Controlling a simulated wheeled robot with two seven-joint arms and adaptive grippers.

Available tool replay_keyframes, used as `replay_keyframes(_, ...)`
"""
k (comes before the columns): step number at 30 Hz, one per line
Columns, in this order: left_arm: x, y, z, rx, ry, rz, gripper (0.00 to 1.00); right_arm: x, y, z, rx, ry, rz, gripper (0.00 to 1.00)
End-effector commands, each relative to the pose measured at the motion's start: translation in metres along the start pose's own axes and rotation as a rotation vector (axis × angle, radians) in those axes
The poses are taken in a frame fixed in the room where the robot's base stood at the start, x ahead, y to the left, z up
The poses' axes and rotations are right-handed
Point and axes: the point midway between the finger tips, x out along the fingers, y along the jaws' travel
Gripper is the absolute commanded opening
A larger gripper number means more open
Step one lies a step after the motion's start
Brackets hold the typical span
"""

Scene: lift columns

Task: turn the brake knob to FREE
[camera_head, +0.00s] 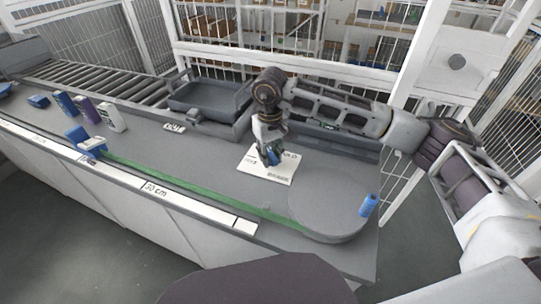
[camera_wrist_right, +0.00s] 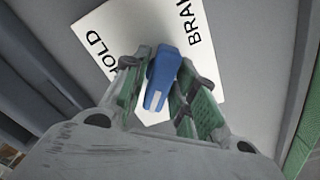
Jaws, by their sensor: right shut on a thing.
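The brake knob is a blue lever-shaped handle (camera_wrist_right: 163,68) with a white mark near its lower end in the wrist view. It stands on a white plate (camera_head: 255,174) on the grey bench; the plate also shows in the wrist view (camera_wrist_right: 110,25). The words HOLD and part of BRAKE are readable there; FREE is not visible. My right gripper (camera_head: 270,156) reaches down over the plate. In the wrist view its green-padded fingers (camera_wrist_right: 163,92) are shut on the knob, one on each side. My left gripper is not in view.
A dark tray (camera_head: 208,98) stands behind the plate. A green strip (camera_head: 190,183) and scale run along the front edge, with a blue slider (camera_head: 92,146) at left. A blue cylinder (camera_head: 369,205) stands at the right end. Several boxes stand at far left.

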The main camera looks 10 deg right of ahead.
Motion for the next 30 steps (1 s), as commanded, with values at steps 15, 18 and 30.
replay_keyframes(15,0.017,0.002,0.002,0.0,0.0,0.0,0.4,0.001,0.0,0.0,-0.199,0.0,0.001,0.14)
replay_keyframes(18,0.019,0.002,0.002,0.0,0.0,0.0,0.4,0.001,0.0,0.0,-0.236,0.0,0.0,0.14)
replay_keyframes(30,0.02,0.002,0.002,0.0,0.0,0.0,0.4,0.001,0.0,0.0,-0.267,-0.001,0.0,0.3)
